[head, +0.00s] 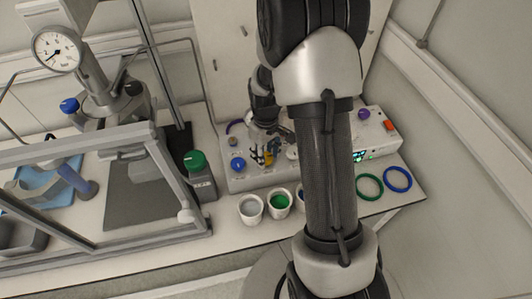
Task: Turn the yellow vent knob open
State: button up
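A small yellow thing, likely the yellow vent knob (268,158), shows on the front left part of the white control box (245,181). It is small and partly covered, so I cannot read which way it is turned. My gripper (265,150) is over the box, pointing down, right at the yellow knob. Its fingers are dark and tiny in the head view. I cannot tell whether they touch the knob or are apart from it, or whether they are open or shut. My arm hides the middle of the box.
A blue knob (238,164) is left of the yellow one; a purple knob (364,114) and orange switch (390,125) are right. White cups (250,209) stand in front. A green-capped bottle (200,178) and framed reactor (104,102) stand left. Green (369,187) and blue (397,179) rings lie right.

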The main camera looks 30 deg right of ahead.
aim_at(266, 156)
jog(key=o, duration=0.3)
notch_tip(266, 156, up, 12)
dwell(0.7)
dwell(0.3)
